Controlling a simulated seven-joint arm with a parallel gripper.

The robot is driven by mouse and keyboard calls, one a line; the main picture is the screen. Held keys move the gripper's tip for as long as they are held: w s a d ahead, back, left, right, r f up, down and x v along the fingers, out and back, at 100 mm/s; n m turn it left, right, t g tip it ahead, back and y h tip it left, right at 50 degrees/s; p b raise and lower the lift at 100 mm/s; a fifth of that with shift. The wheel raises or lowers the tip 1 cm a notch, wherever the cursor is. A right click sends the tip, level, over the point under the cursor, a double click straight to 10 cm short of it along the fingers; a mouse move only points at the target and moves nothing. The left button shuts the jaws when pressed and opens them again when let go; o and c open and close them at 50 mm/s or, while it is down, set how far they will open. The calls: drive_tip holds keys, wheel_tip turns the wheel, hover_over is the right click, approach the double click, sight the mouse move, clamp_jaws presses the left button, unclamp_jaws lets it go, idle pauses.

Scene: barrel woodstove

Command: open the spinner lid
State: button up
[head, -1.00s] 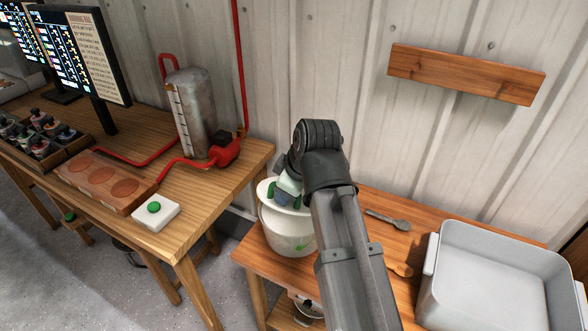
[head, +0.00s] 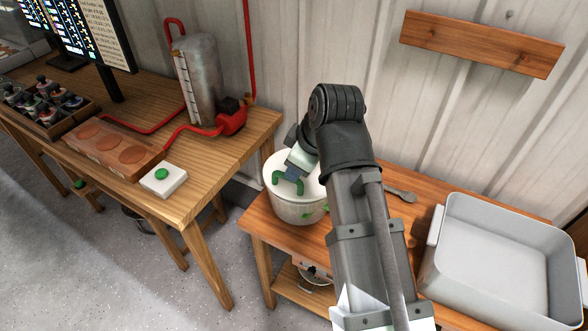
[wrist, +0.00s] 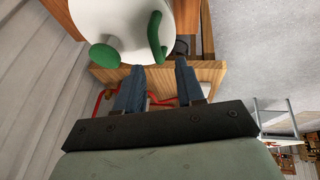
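The spinner (head: 300,209) is a white tub near the left end of the low wooden table. Its white lid (head: 272,168) sits on top and has green handle parts (head: 279,187). In the wrist view the lid (wrist: 112,15) fills the top, with a round green knob (wrist: 104,57) and an upright green piece (wrist: 157,36). My gripper (wrist: 158,68) is open, its two blue-grey fingers apart with nothing visible between them. It is close to the green parts at the lid's edge. Contact cannot be told. My arm hides part of the lid in the head view.
A grey bin (head: 500,262) stands on the right of the table, with a spoon-like utensil (head: 402,194) behind my arm. A taller workbench (head: 223,139) on the left holds a metal tank (head: 196,80) and a white box with a green button (head: 163,178). A metal wall stands behind.

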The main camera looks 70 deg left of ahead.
drive_tip(key=s+v, duration=0.1)
drive_tip(key=v, duration=0.4)
drive_tip(key=s+d+f+g+h, duration=0.1)
drive_tip(key=s+f, duration=0.4)
drive_tip(key=f, duration=0.5)
drive_tip(key=shift+d+f+m+g+h, duration=0.15)
drive_tip(key=shift+d+m+g+h, duration=0.25)
drive_tip(key=shift+g, duration=0.5)
drive_tip(key=shift+o, duration=0.3)
drive_tip(key=shift+w+a+r+t+y, duration=0.95)
drive_tip(key=shift+w+r, duration=2.5)
drive_tip(key=shift+r, duration=2.5)
drive_tip(key=shift+n+t+h, duration=0.25)
drive_tip(key=shift+n, duration=0.15)
drive_tip(key=x, duration=1.3)
drive_tip(key=shift+a+f, duration=0.2)
drive_tip(key=shift+a, duration=0.2)
drive_tip(key=shift+c, duration=0.4)
clamp_jaws()
